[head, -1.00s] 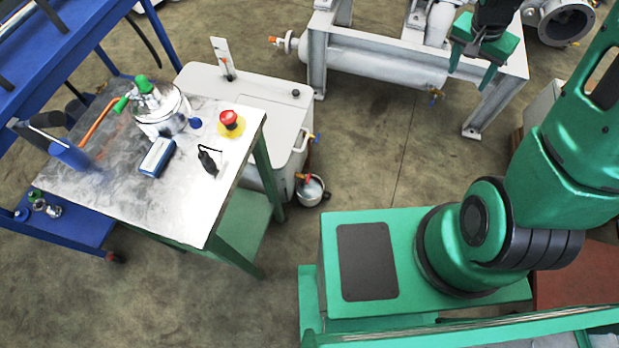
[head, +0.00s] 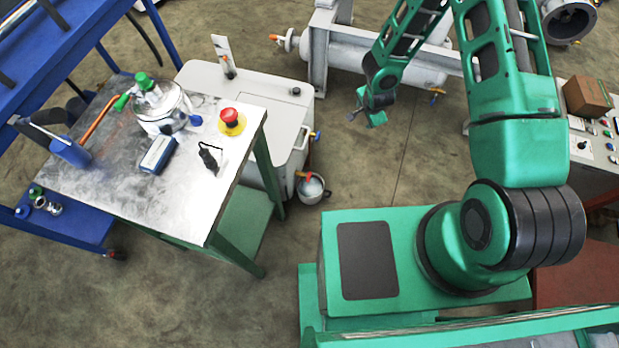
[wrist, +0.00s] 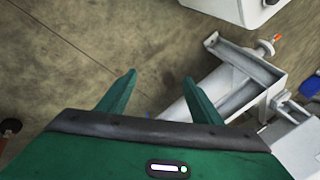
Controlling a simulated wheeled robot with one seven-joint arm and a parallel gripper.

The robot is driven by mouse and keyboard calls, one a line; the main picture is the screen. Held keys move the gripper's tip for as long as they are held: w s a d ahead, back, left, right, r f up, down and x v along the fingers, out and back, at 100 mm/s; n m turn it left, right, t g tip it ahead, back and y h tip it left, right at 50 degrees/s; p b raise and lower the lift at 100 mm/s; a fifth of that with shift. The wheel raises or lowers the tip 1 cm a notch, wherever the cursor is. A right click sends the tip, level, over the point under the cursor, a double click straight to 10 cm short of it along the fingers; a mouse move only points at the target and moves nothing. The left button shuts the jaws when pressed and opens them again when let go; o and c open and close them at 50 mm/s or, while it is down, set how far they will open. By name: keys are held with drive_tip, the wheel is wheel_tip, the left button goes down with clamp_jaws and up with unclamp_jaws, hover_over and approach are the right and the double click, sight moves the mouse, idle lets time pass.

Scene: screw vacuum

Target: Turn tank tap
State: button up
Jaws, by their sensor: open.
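The white tank-like box (head: 285,125) stands on the floor behind the table. It has a blue-handled tap (head: 314,135) on its side and a red-orange tap (head: 303,175) lower down, over a small pot (head: 310,190). A grey horizontal cylinder tank (head: 340,60) lies in a metal frame, with an orange-tipped tap (head: 283,40) at its left end and a small yellow-blue tap (head: 437,92) underneath. Which one is the tank tap is not clear. My gripper (head: 366,114) is open and empty, right of the box and apart from every tap. Its spread fingers show in the wrist view (wrist: 158,85).
A metal-topped table (head: 200,200) at left carries a glass vessel (head: 160,105), a blue-white device (head: 158,154) and a red emergency button (head: 230,118). A blue shelf (head: 60,45) stands behind it. Concrete floor (head: 365,175) is free below my gripper.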

drive_tip(key=s+a+f+m+y, duration=0.25)
drive_tip(key=s+a+f, duration=0.35)
drive_tip(key=a+f, duration=0.6)
drive_tip(key=m+t, duration=0.2)
drive_tip(key=m, duration=0.2)
approach(309, 176)
drive_tip(key=d+x, duration=0.1)
drive_tip(key=x, duration=0.7)
drive_tip(key=shift+a+f+y, duration=0.35)
drive_tip(key=shift+a+y, duration=0.05)
drive_tip(key=shift+y, duration=0.05)
drive_tip(key=shift+w, duration=0.1)
drive_tip(key=c, duration=1.1)
drive_tip(key=shift+o, duration=0.2)
drive_tip(key=shift+w, duration=0.1)
